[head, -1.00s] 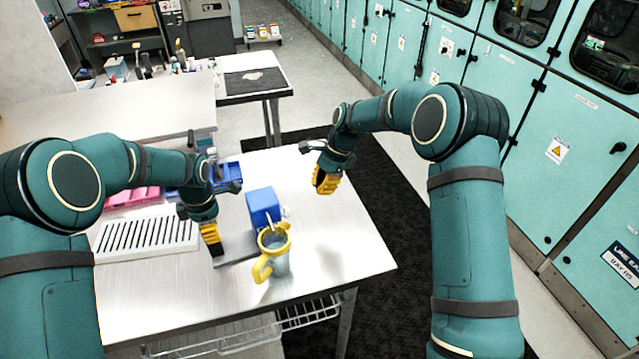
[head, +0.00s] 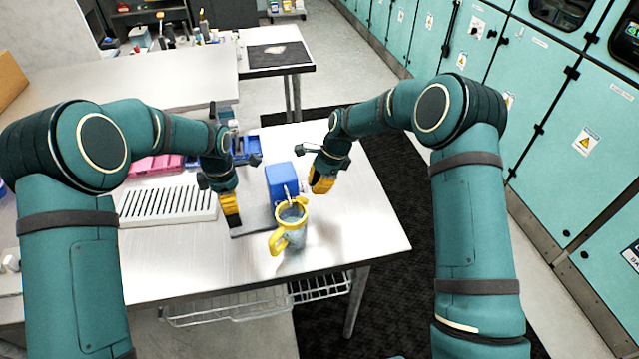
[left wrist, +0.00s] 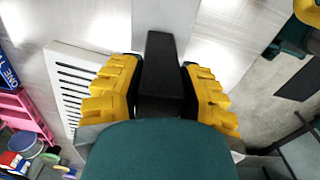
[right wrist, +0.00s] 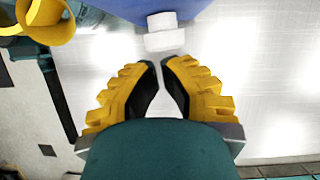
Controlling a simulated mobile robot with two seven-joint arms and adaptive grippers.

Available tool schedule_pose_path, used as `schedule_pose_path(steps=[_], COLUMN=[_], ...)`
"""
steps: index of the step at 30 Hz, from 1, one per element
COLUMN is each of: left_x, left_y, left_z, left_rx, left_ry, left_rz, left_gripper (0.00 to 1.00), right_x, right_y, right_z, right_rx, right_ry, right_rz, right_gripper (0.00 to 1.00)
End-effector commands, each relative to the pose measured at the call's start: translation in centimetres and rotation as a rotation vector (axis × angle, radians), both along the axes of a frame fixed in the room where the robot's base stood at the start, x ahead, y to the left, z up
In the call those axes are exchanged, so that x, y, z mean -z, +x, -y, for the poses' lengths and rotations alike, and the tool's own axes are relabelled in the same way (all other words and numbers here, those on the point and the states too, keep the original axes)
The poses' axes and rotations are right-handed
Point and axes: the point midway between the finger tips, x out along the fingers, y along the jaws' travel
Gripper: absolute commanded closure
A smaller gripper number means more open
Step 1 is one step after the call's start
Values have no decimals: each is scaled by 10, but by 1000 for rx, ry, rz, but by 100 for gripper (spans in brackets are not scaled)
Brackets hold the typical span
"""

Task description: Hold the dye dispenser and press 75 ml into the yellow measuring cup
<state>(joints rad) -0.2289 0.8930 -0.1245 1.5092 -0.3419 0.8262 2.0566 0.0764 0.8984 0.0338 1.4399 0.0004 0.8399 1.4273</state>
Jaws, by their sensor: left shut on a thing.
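The dye dispenser (head: 282,180) is a blue box on a flat grey base, standing on the metal table. Its pale spout (head: 288,193) reaches over the mouth of the yellow measuring cup (head: 293,238), which stands upright in front with a yellow rim and handle. My left gripper (head: 232,216) is shut on a black block (left wrist: 160,75) at the base's left end. My right gripper (head: 321,184) is empty, its fingertips nearly together, right of the dispenser. In the right wrist view, a white button (right wrist: 165,35) sticks out towards those fingertips, with a small gap between. The cup's fill level is unreadable.
A white slotted rack (head: 168,206) lies left of my left gripper. Pink trays (head: 155,166) and a blue bin (head: 246,145) stand behind it. The table's right part (head: 370,215) is clear. Teal cabinets (head: 560,130) line the right side.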

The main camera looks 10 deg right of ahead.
Motion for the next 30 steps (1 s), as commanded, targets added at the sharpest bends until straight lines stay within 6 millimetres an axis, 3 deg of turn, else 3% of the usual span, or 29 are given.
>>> schedule_pose_path(steps=[10,20,25,30], left_x=[1,1,1,1], left_y=[-1,-1,-1,-1], left_z=[0,2,3,2], left_rx=[0,2,3,2], left_ry=[1,-2,-4,-3], left_rz=[-3,-2,-1,-1], left_gripper=[94,94,94,94], right_x=[0,0,0,0], right_y=[-2,-3,-1,2], right_z=[-25,-26,-13,21], right_rx=[-3,-4,1,6], right_ry=[0,4,3,-1], right_rz=[0,-1,-2,1], right_gripper=[100,100,100,100])
